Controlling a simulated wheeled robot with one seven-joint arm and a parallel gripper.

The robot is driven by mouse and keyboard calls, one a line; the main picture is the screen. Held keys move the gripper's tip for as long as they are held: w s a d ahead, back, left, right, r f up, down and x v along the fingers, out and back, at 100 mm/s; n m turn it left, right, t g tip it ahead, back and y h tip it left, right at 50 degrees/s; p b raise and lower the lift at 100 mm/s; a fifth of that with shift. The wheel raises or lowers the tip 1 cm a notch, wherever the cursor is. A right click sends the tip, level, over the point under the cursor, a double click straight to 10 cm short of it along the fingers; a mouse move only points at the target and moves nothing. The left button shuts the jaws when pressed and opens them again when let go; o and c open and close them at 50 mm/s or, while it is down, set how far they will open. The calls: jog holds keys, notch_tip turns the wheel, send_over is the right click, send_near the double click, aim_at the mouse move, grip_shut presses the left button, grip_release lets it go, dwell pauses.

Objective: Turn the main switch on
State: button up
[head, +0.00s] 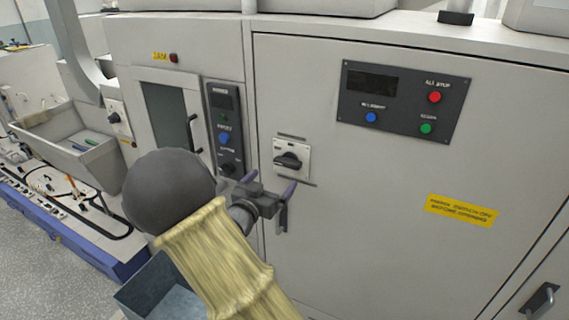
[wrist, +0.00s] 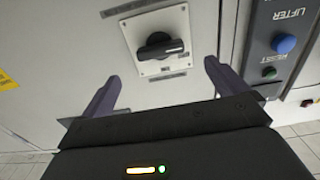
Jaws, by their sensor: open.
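The main switch (head: 291,158) is a black rotary knob on a white square plate, mounted on the large grey cabinet door. Its handle lies roughly horizontal. In the wrist view the switch (wrist: 158,46) shows upside down, ahead of and between my fingers. My gripper (head: 270,190) is open and empty, just below and slightly left of the switch in the head view. Its two dark purple fingers also show in the wrist view (wrist: 160,80), apart from the knob. No contact with the switch shows.
A dark panel (head: 403,103) with red, blue and green buttons is at the upper right. A narrow control panel (head: 225,130) with a blue button stands left of the switch. A yellow label (head: 461,210) is on the door. A grey bin (head: 72,150) is at the left.

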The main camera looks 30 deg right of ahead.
aim_at(285, 166)
jog(key=p+x, duration=0.2)
jog(key=x, duration=0.6)
jog(key=shift+w+d, duration=0.2)
jog(key=shift+d, duration=0.05)
jog(key=c, duration=1)
